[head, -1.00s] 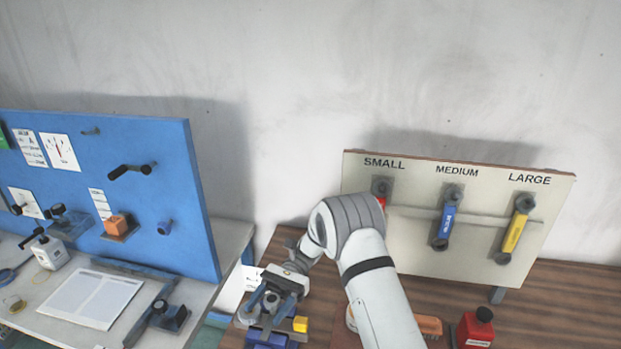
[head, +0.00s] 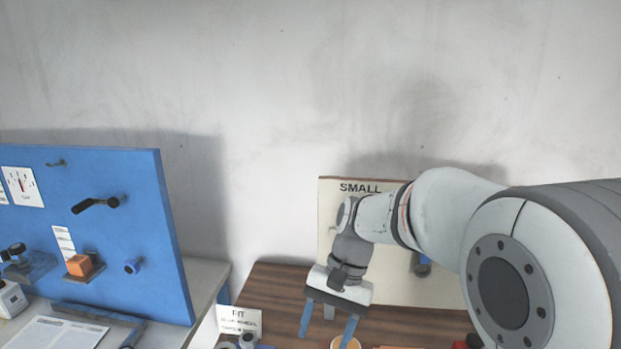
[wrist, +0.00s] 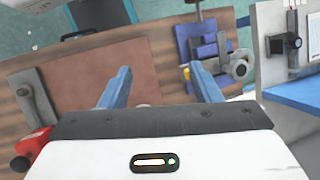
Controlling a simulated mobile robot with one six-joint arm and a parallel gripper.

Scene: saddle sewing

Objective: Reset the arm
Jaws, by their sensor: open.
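My gripper (head: 327,328) hangs pointing down over the wooden table, in front of the board marked SMALL. Its two blue fingers are apart with nothing between them. The fingers also show in the wrist view (wrist: 160,88), spread over the table.
The board (head: 345,205) stands at the back of the table (head: 280,292). A white card (head: 240,320) stands at the table's left. A blue panel (head: 90,225) stands on the left bench. A red bottle (wrist: 32,146) is at the wrist view's left edge.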

